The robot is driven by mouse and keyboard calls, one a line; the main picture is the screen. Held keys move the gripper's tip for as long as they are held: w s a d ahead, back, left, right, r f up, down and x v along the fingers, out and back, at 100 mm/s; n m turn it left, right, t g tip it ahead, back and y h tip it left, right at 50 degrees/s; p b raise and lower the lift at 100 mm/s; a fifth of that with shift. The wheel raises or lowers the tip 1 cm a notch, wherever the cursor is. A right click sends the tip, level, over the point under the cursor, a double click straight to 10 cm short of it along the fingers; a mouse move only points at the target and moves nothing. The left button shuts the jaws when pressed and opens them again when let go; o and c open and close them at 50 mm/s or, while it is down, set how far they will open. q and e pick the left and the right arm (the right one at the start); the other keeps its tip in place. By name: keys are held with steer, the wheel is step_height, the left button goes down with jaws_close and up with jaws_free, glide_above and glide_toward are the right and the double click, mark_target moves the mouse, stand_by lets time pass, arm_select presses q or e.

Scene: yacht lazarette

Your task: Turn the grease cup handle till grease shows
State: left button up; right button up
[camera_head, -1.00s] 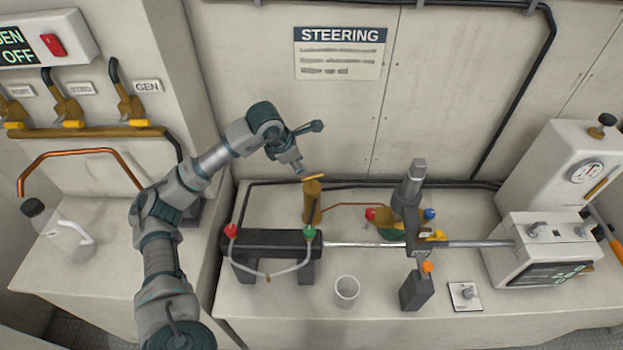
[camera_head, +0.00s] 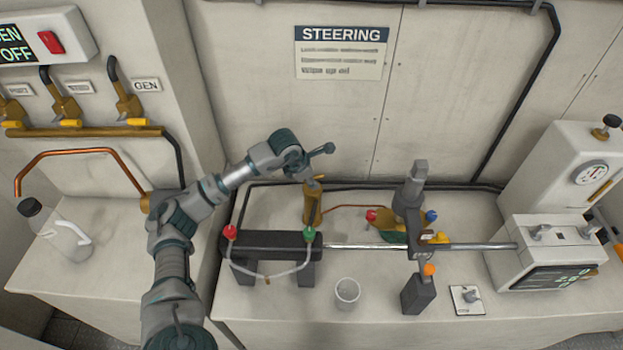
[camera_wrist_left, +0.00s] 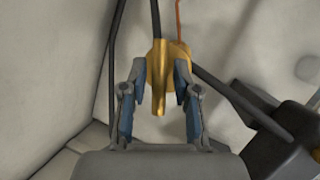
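The grease cup (camera_head: 312,206) is an upright brass cylinder on the bench, behind the dark block with the red and green caps. Its top and handle are mostly hidden by my left gripper (camera_head: 313,179) in the head view. In the left wrist view, the yellow-brass handle (camera_wrist_left: 159,95) points toward the camera, with the cup body behind it. My left gripper (camera_wrist_left: 160,72) has its two blue-padded fingers apart, one on each side of the handle, with gaps visible. No grease can be made out. My right gripper is in neither view.
A dark block (camera_head: 268,240) with a hose stands just in front of the cup. A steel rod (camera_head: 365,246) runs right from it. A white cup (camera_head: 347,291) stands at the bench front. A dark pipe (camera_head: 350,184) runs along the wall behind.

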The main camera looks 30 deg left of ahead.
arm_select(q)
jaws_close()
steer(key=shift+a+r+m+h, duration=0.15)
steer(key=shift+m+h, duration=0.35)
steer(key=shift+m, duration=0.7)
steer(key=shift+m+g+h, duration=0.3)
steer(key=shift+m, duration=0.7)
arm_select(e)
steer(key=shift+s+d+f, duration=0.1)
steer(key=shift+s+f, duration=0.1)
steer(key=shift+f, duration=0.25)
arm_select(q)
steer(key=shift+o, duration=2.4)
jaws_free()
steer(key=shift+w, duration=0.1)
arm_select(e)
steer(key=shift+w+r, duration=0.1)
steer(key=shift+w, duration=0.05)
